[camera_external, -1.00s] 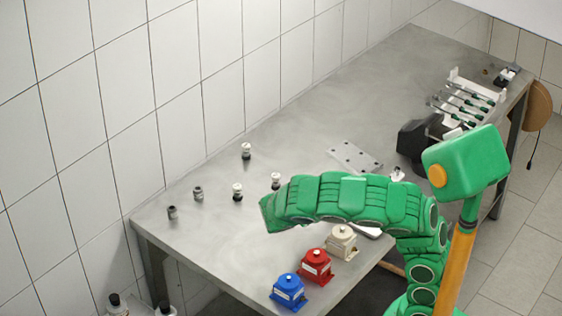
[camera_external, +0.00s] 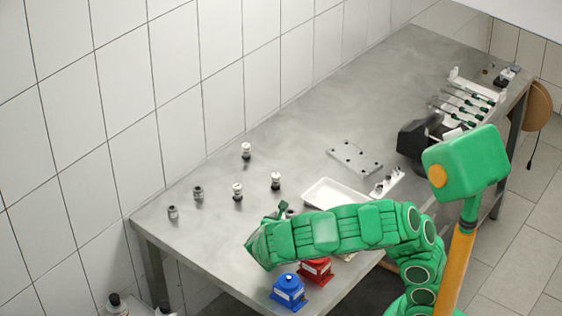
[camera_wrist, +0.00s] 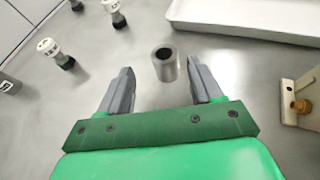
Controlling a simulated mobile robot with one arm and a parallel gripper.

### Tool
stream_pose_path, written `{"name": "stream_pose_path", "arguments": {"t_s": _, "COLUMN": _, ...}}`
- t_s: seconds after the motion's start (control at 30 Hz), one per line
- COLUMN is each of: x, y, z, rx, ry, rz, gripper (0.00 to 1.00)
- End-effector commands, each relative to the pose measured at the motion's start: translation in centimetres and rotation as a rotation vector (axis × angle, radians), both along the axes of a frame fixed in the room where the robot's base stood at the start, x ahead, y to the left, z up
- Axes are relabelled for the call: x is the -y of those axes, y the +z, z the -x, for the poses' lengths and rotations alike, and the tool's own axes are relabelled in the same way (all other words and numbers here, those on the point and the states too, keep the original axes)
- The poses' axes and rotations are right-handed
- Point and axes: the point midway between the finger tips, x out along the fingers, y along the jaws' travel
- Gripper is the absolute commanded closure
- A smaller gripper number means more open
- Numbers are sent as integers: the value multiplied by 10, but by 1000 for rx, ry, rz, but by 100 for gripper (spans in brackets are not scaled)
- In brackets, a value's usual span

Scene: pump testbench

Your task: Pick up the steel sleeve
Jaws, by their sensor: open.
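The steel sleeve (camera_wrist: 164,66) is a short, shiny metal cylinder with a dark bore, standing upright on the bench. In the wrist view it is just beyond and between my open fingertips, closer to the right finger. My gripper (camera_wrist: 159,78) is open and empty, with two grey fingers pointing toward the sleeve. In the external view my arm reaches left over the bench, and my gripper (camera_external: 283,209) is mostly hidden behind the wrist. A small part of the sleeve (camera_external: 291,214) shows beside it.
Several black-and-white fittings (camera_external: 237,191) and two grey cylinders (camera_external: 198,194) stand toward the wall. A white tray (camera_external: 318,192) lies just behind the sleeve. Blue (camera_external: 288,290) and red (camera_external: 316,271) housings sit at the front edge.

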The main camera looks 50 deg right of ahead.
Motion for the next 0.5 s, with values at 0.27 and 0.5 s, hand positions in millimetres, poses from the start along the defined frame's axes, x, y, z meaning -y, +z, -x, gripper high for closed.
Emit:
{"name": "stream_pose_path", "arguments": {"t_s": 0.27, "x": 32, "y": -10, "z": -5, "rx": -1, "ry": -4, "rz": 2, "gripper": 35}}
{"name": "stream_pose_path", "arguments": {"t_s": 0.5, "x": 44, "y": -16, "z": -11, "rx": 1, "ry": -3, "rz": 0, "gripper": 35}}
